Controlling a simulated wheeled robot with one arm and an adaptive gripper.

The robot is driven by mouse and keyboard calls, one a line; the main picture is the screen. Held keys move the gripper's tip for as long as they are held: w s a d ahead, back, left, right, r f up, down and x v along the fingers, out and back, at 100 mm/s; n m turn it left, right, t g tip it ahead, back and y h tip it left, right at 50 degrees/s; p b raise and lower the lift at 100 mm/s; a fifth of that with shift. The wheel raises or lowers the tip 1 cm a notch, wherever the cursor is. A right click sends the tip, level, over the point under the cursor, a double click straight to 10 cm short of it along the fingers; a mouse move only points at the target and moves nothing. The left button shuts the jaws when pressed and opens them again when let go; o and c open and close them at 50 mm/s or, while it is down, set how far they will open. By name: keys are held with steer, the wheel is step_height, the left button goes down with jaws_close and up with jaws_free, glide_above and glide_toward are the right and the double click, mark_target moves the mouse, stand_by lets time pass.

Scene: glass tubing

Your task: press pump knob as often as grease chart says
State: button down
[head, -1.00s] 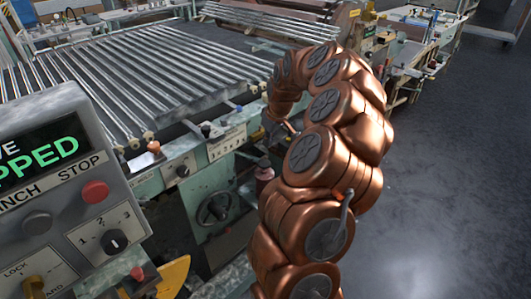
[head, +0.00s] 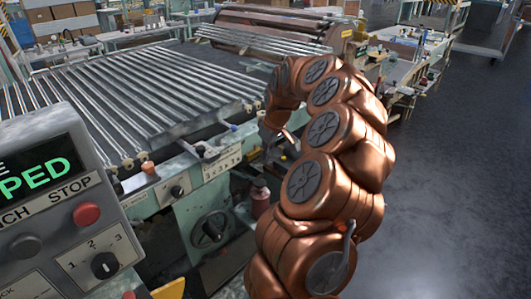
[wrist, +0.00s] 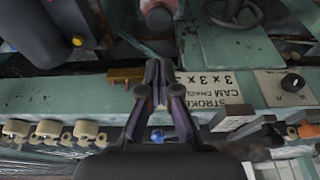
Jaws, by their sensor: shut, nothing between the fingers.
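The grease chart is a pale plate (head: 222,165) on the green machine's front rail. In the wrist view the chart (wrist: 212,88) appears upside down, with "STROKE", "CAM" and several "3" and "x" marks; my gripper covers part of it. The pump has a dark knob (head: 259,184) on a reddish body (head: 261,204), below the rail. The knob (wrist: 159,14) also shows at the top of the wrist view, beyond my fingertips and apart from them. My gripper (wrist: 157,68) is shut and empty in front of the rail. In the head view my arm partly hides it.
A handwheel (head: 209,230) is left of the pump. A control box (head: 60,200) with a red stop button (head: 87,214) stands at the near left. Open floor (head: 450,190) lies to the right.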

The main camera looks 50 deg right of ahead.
steer(key=shift+b+v, duration=0.7)
steer(key=shift+v, duration=0.35)
steer(key=shift+f, duration=0.1)
steer(key=p, duration=0.2)
glide_toward(259, 181)
steer(key=x, duration=0.5)
steer(key=shift+w+a+f, duration=0.1)
steer(key=shift+a+f, duration=0.05)
steer(key=shift+f, duration=0.75)
